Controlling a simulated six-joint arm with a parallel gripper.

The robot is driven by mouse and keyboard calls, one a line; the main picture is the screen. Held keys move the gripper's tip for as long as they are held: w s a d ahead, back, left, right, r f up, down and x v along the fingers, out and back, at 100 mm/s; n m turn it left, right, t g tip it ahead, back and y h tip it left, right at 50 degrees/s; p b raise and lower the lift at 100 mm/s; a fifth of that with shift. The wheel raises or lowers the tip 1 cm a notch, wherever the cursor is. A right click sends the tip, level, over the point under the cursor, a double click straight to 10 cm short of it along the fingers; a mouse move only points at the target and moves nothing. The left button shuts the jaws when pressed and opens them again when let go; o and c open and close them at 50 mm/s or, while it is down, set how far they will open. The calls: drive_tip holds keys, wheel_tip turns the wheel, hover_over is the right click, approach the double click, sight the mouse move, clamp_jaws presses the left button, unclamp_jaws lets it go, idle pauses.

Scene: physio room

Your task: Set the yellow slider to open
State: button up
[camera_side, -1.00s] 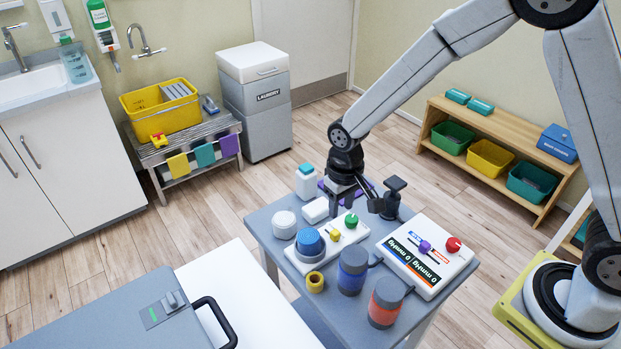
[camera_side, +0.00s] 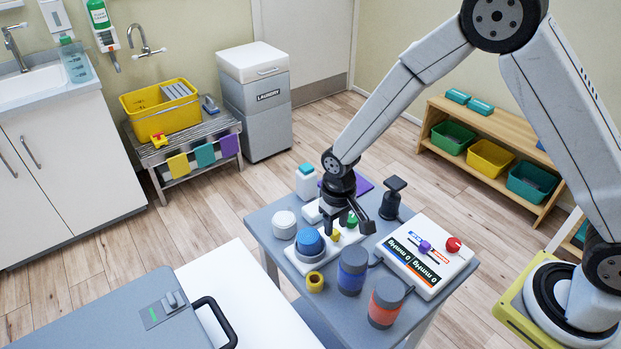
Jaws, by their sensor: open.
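The yellow slider knob (camera_side: 335,236) sits on a white control panel (camera_side: 349,239) on the small grey table. A blue dome (camera_side: 309,241) is at the panel's left end, and a green knob (camera_side: 352,219) is at its right end, partly covered by my gripper. My gripper (camera_side: 347,227) is open and points down over the panel. One finger is close by the yellow knob, the other near the green knob. I cannot tell whether the finger touches the yellow knob. Any marks for the slider's positions are too small or hidden.
A blue-banded jar (camera_side: 352,270), an orange-banded jar (camera_side: 386,302) and a yellow roll (camera_side: 315,282) are in front. A black stand (camera_side: 393,198) and a white bottle (camera_side: 306,182) are behind.

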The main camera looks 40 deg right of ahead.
sight(335, 235)
drive_tip(key=shift+f, duration=1.3)
drive_tip(key=shift+c, duration=0.2)
clamp_jaws()
idle(0.4)
